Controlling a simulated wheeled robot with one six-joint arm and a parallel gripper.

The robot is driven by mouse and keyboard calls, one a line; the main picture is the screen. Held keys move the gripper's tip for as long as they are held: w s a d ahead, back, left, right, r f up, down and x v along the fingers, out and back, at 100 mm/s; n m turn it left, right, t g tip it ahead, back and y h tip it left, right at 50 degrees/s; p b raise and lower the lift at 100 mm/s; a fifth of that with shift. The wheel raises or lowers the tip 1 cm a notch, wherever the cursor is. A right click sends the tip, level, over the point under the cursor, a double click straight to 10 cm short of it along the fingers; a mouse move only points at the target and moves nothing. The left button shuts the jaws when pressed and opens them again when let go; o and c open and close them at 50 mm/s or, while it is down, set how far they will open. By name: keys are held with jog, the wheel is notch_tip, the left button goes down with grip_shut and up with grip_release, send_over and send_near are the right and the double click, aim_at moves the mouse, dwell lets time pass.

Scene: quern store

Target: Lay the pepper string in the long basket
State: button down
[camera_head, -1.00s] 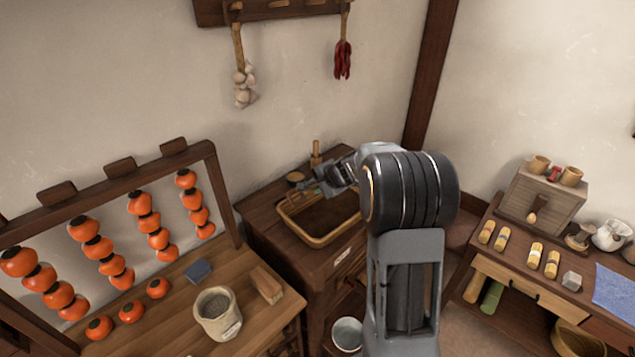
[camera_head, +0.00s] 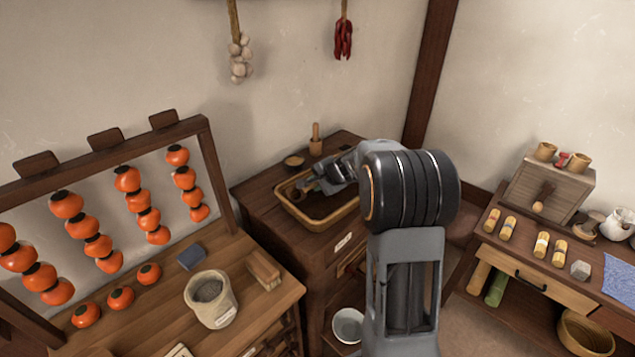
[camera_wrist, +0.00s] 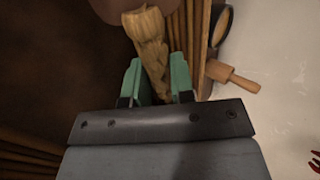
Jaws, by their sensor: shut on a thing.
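The red pepper string (camera_head: 343,40) hangs on the back wall, its top cut off by the picture edge. Red bits show at the wrist view's right edge (camera_wrist: 316,165). The long basket (camera_head: 320,225) is on the dark cabinet by the wall; my forearm hides part of its right side. My gripper (camera_head: 312,185) is over the basket, its fingers shut on a straw-coloured braid (camera_wrist: 150,45). A brown rounded part (camera_wrist: 135,8) at the braid's far end is cut off. In the wrist view the basket wall (camera_wrist: 187,40) lies close right of the fingers.
A garlic string (camera_head: 240,58) hangs left of the peppers. A pestle (camera_head: 316,138) and a small bowl (camera_head: 294,161) stand behind the basket. A persimmon rack (camera_head: 220,180) and a pot (camera_head: 212,300) are left; a side table (camera_head: 545,285) with small goods is right.

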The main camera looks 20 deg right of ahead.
jog(key=shift+c, duration=1.6)
grip_release()
jog(key=shift+f, duration=0.15)
jog(key=shift+s, duration=0.1)
jog(key=shift+s+d+r+p, duration=0.1)
jog(key=shift+s+r+p, duration=0.15)
jog(key=shift+r, duration=0.3)
jog(key=shift+s+d+r+p, duration=0.1)
jog(key=shift+s+r+p, duration=0.2)
jog(key=shift+r, duration=0.3)
jog(key=shift+s+d+r+p, duration=0.1)
jog(key=shift+s+r+p, duration=0.15)
jog(key=shift+r, duration=0.3)
jog(key=shift+w+r+p+v, duration=0.15)
jog(key=shift+p+v, duration=0.2)
jog(key=shift+v, duration=0.6)
jog(key=shift+w+r+p+v, duration=0.15)
jog(key=shift+p+v, duration=0.2)
jog(key=shift+v, duration=0.55)
jog(key=shift+w+r+p+v, duration=0.15)
jog(key=shift+p+v, duration=0.2)
jog(key=shift+v, duration=0.6)
jog(key=shift+a, duration=0.15)
